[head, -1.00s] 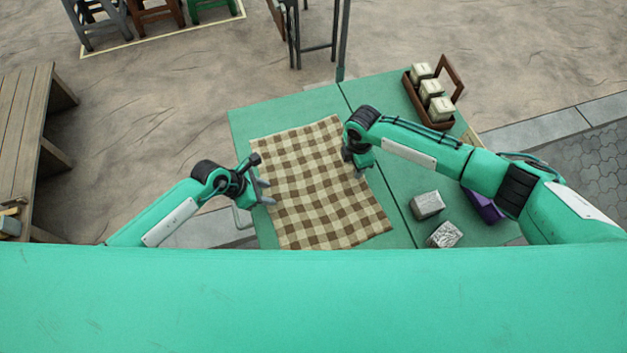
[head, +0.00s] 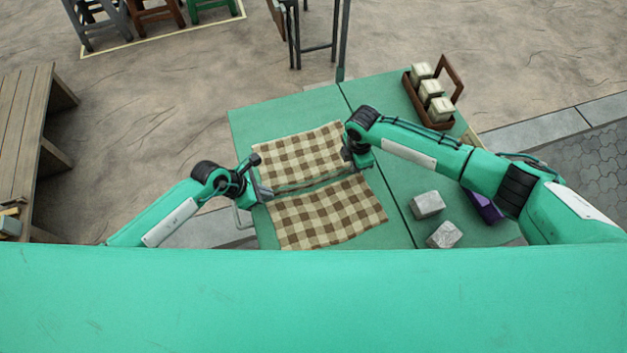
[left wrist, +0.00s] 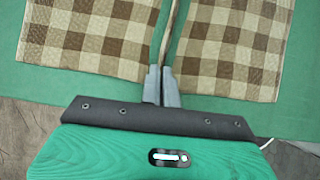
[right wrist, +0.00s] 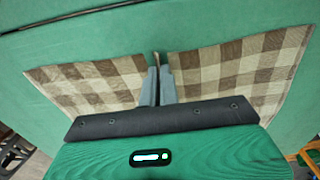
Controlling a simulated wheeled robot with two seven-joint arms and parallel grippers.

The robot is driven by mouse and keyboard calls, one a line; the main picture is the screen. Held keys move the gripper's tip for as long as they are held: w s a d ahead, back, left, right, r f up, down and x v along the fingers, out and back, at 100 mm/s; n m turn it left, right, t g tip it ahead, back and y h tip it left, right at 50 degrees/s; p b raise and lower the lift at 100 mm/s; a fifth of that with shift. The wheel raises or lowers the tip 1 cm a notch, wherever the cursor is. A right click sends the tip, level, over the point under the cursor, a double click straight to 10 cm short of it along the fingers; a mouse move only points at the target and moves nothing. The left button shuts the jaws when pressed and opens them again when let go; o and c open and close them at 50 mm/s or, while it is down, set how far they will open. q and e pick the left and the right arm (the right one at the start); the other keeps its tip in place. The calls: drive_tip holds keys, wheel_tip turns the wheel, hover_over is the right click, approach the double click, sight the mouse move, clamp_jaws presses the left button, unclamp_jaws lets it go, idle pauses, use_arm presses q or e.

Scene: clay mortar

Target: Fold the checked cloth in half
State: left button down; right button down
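The checked cloth (head: 330,213) in brown and cream lies on the green table. It shows as a far and a near part, with a narrow raised strip across the middle and green table visible beside the strip. My left gripper (head: 267,193) is at the strip's left end; its fingers are together on it in the left wrist view (left wrist: 162,72). My right gripper (head: 352,168) is at the right end; its fingers are together on the strip in the right wrist view (right wrist: 156,70). How the strip joins the two parts is unclear.
Two grey blocks (head: 428,204) (head: 445,235) and a purple thing (head: 484,206) lie right of the cloth on the green table (head: 385,95). A brown carrier (head: 428,112) with pale boxes stands at the far right. A wooden bench (head: 28,110) is at the left.

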use_arm(q)
drive_tip(key=shift+r, duration=0.1)
use_arm(e)
drive_tip(key=shift+r, duration=0.1)
